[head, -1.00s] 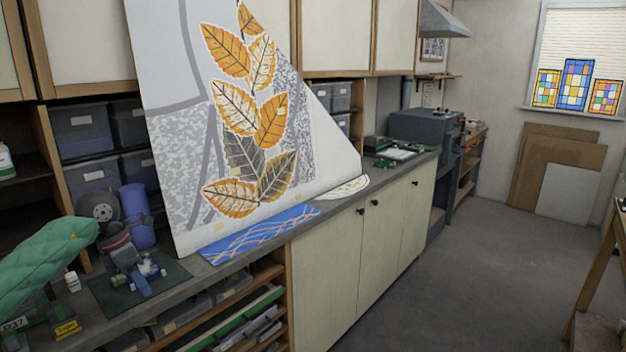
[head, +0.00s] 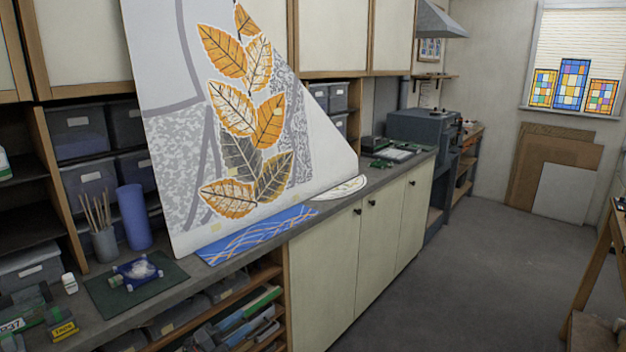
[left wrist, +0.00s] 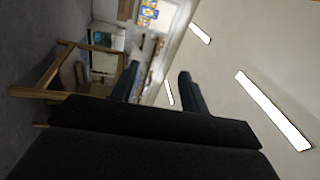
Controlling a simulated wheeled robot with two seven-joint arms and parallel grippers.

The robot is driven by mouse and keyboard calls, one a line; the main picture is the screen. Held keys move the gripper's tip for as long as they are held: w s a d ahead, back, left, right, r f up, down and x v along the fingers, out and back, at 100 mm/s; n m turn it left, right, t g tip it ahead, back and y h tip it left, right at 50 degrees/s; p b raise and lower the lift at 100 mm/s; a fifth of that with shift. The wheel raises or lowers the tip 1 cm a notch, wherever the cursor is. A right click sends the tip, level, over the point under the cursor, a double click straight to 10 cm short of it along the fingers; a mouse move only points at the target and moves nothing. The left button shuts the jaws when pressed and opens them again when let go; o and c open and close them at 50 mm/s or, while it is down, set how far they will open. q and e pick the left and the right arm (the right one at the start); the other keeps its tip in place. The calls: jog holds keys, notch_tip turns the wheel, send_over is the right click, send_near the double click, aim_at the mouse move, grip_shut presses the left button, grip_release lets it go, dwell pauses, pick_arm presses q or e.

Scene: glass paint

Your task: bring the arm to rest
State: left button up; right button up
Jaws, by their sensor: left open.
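My left gripper (left wrist: 158,88) shows in the left wrist view as two dark fingers standing apart, with nothing between them. Behind the fingers the wrist view holds a wooden frame, shelves and ceiling lights, tilted on their side. In the head view neither gripper shows. A blue piece with a whitish patch (head: 138,269) lies on the dark green mat (head: 118,299) on the worktop, with no gripper near it.
A cup of brushes (head: 104,243) and a blue cylinder (head: 135,217) stand behind the mat. A small white bottle (head: 69,284) is left of it. A large leaf-patterned sheet (head: 185,150) leans over the worktop.

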pick_arm(q)
jog(key=s+a+f+n+g+y, duration=0.1)
jog(key=s+a+f+n+y, duration=0.1)
jog(key=s+f+n+y, duration=0.6)
jog(key=s+a+f+n+y, duration=0.1)
jog(key=f+n, duration=0.3)
jog(key=f, duration=0.9)
jog(key=s+a+f+n+g+y, duration=0.1)
jog(key=s+a+f+n+y, duration=0.1)
jog(key=s+f+n+y, duration=0.6)
jog(key=s+d+f+n+g+h, duration=0.1)
jog(key=s+d+f+g, duration=0.1)
jog(key=s+f, duration=0.4)
jog(key=s+d+f+n+g+h, duration=0.1)
jog(key=s+d+f+g, duration=0.2)
jog(key=s, duration=0.9)
jog(key=s+d+f+n+g+h, duration=0.1)
jog(key=s+d+f+n+g, duration=0.1)
jog(key=s+f+g, duration=0.4)
jog(key=s+f, duration=0.3)
jog(key=f, duration=0.1)
jog(key=shift+d+f+h, duration=0.3)
jog(key=shift+f, duration=0.05)
jog(key=shift+c, duration=0.5)
jog(key=shift+c, duration=0.5)
jog(key=shift+a, duration=0.1)
